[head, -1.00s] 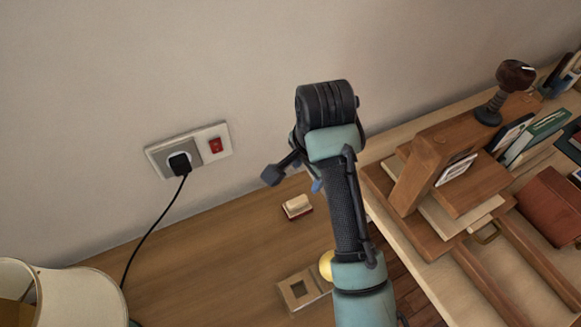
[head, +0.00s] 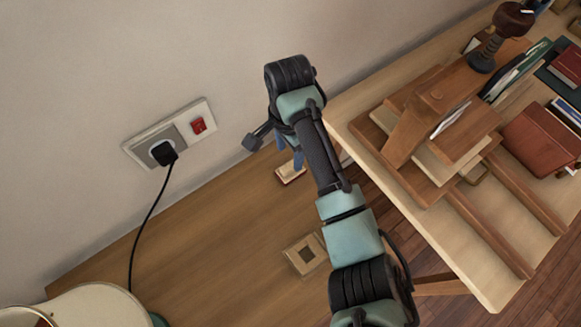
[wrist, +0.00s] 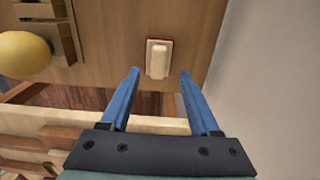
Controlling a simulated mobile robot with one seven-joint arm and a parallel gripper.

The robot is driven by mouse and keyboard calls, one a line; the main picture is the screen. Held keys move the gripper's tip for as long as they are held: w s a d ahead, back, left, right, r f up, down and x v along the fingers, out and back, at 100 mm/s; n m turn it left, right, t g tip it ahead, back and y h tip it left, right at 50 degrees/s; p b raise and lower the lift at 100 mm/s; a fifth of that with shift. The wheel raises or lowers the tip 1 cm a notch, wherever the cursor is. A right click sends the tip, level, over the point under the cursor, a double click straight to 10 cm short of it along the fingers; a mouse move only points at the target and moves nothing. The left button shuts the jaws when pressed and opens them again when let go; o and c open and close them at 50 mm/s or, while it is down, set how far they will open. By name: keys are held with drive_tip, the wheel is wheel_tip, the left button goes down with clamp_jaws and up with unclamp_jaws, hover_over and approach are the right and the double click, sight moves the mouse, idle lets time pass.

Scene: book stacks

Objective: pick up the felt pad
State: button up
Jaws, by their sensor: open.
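The felt pad appears to be the small cream block with a red underside (head: 290,173), lying on the brown wooden surface near the wall. In the head view my gripper's blue fingers partly cover it. In the wrist view the pad (wrist: 157,58) lies just ahead of the fingertips, roughly centred between them. My gripper (wrist: 160,74) is open and empty, with its two blue fingers apart. It appears to be above the pad, not touching it; the exact height is hard to tell.
A square wooden frame piece (head: 305,254) lies nearby, and a yellow ball (wrist: 25,54) shows in the wrist view. A wall socket (head: 170,133) with a black plug and cord is at left. A pale table (head: 477,276) with a wooden press (head: 421,126) and books stands at right.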

sight(291, 165)
wheel_tip(291, 165, down, 5)
drive_tip(key=shift+s+d+r, duration=0.1)
drive_tip(key=shift+d, duration=0.05)
clamp_jaws()
idle(0.4)
